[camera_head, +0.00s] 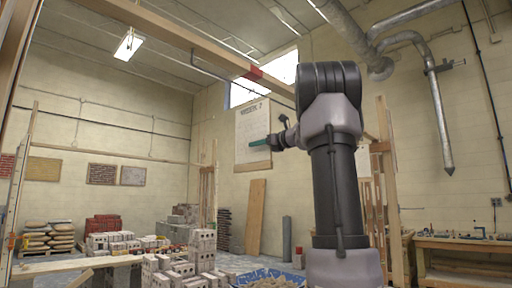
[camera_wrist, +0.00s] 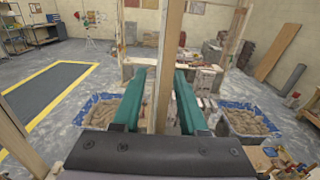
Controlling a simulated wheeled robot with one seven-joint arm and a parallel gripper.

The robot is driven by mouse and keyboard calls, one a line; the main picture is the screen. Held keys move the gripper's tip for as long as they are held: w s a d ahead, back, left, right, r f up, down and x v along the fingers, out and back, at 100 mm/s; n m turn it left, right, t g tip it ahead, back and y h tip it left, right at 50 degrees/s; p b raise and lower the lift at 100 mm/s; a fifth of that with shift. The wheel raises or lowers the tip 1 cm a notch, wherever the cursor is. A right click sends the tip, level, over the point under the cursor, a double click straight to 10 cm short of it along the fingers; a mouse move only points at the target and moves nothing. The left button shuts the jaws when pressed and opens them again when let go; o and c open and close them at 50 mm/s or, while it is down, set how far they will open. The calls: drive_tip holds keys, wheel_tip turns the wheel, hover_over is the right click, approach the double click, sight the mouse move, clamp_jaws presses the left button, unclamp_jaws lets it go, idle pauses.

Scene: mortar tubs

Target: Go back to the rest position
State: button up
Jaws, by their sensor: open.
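My gripper (camera_head: 252,143) is raised high in the head view, its teal fingers pointing left in front of the poster on the wall. In the wrist view my gripper (camera_wrist: 160,73) has its two teal fingers apart, with no object gripped. A wooden post (camera_wrist: 168,45) shows in the gap between them; I cannot tell how far beyond it stands. A blue mortar tub (camera_head: 270,275) shows at the bottom of the head view, partly cut off. In the wrist view one tub (camera_wrist: 82,105) with brown contents lies left and another (camera_wrist: 272,109) right, both well below the fingers.
Grey blocks (camera_head: 203,245) are stacked low in the head view, with sacks (camera_head: 50,235) and red bricks (camera_head: 103,223) behind. A workbench (camera_head: 470,243) stands at the right. A wooden beam (camera_head: 170,28) crosses overhead. A yellow-edged dark floor area (camera_wrist: 50,88) lies at the left.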

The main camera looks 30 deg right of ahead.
drive_tip(key=v, duration=0.9)
drive_tip(key=shift+s, duration=0.2)
